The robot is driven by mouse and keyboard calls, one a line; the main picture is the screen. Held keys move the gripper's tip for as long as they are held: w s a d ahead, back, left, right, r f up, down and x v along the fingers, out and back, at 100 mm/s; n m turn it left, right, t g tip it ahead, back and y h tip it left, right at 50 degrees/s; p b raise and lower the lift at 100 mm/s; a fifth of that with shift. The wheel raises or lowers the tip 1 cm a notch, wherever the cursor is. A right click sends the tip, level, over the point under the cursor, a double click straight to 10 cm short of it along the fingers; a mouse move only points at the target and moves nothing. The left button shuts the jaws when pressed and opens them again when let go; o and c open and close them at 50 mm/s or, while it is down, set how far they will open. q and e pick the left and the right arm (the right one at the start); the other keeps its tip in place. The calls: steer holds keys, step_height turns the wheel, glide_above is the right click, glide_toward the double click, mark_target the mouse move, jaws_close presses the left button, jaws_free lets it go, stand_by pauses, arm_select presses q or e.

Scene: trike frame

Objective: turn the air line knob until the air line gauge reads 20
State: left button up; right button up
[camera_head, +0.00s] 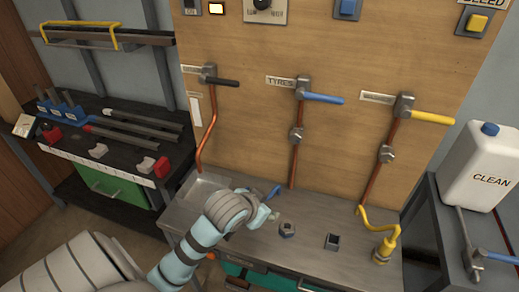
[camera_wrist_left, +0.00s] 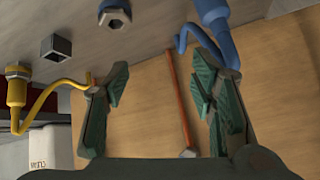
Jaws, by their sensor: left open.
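No gauge shows in either view. A black round knob (camera_head: 262,4) on a small plate is cut by the top edge of the head view; I cannot tell whether it is the air line knob. My left gripper (camera_head: 268,212) is low over the bench, near the blue hose, and mostly hidden by its own wrist. In the left wrist view its green fingers (camera_wrist_left: 160,66) are spread with nothing between them; the wooden board and a copper pipe lie beyond. The blue hose (camera_wrist_left: 211,30) passes close by one finger. My right gripper is not in view.
Black, blue (camera_head: 322,98) and yellow (camera_head: 432,117) valve levers stick out from the board (camera_head: 340,50). The bench (camera_head: 315,265) carries a hex nut (camera_head: 287,230), a square socket (camera_head: 332,241) and a yellow hose fitting (camera_head: 382,250). A white jug (camera_head: 482,165) stands right.

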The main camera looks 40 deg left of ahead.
arm_select(q)
steer(key=w+a+r+t+y, duration=0.15)
steer(key=w+r, duration=0.25)
steer(key=r, duration=0.5)
steer(key=w+a+r+t, duration=0.2)
steer(key=w+r+t, duration=0.1)
steer(key=r, duration=0.6)
steer(key=t+y, duration=0.2)
steer(key=t, duration=0.1)
glide_toward(261, 1)
steer(key=s+d+f, duration=0.1)
steer(key=d+f, duration=0.3)
steer(key=f, duration=0.5)
steer(key=s+a+r+n+t+y+p, duration=0.15)
steer(key=s+r, duration=0.25)
steer(key=r, duration=0.4)
steer(key=shift+h, duration=0.3)
steer(key=p+x, duration=0.2)
steer(key=x, duration=0.5)
steer(key=p+x, duration=0.3)
steer(key=x, duration=0.4)
steer(key=shift+w+a+f+p, duration=0.1)
steer(key=shift+a+f+p, duration=0.1)
steer(key=shift+a+p, duration=0.15)
steer(key=shift+c, duration=0.3)
steer(key=c, duration=1.1)
